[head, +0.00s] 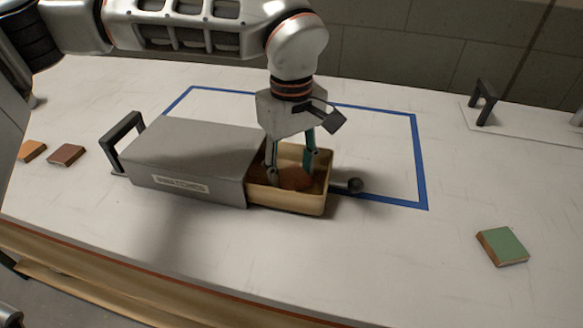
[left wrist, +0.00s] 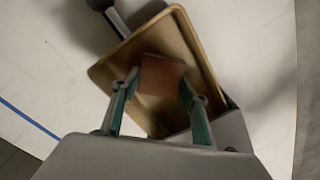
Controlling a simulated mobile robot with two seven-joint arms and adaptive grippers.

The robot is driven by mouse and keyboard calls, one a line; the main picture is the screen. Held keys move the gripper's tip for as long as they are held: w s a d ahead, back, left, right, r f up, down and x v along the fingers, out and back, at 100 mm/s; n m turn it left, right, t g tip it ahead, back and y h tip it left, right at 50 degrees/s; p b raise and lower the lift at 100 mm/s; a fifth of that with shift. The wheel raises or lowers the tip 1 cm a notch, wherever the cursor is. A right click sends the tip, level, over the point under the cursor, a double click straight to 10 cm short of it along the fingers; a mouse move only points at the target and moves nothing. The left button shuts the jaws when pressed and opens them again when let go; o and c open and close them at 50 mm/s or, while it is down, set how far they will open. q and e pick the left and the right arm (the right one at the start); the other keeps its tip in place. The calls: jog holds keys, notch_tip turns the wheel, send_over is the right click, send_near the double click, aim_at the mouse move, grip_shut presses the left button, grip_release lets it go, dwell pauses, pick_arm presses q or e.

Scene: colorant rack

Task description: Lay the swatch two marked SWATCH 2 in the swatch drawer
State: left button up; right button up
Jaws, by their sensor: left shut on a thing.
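The swatch drawer (head: 288,201) is pulled out to the right of a grey box labelled SWATCHES (head: 195,160). My left gripper (head: 291,172) reaches down into the open drawer, shut on a reddish-brown swatch (head: 296,179). In the left wrist view the swatch (left wrist: 160,75) sits between the two fingertips (left wrist: 158,90), within the outline of the drawer (left wrist: 180,30). I cannot tell whether it touches the drawer floor. No marking on it can be read.
An orange swatch (head: 32,151) and a brown swatch (head: 66,155) lie at the left. A green-topped swatch (head: 502,246) lies at the right front. A dark handle (head: 484,102) stands at the back right. The table front is clear.

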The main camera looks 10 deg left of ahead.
aim_at(292, 177)
pick_arm(q)
jog(key=o, duration=1)
notch_tip(292, 177, up, 12)
jog(key=shift+r+p, duration=0.1)
jog(key=shift+p, duration=1.05)
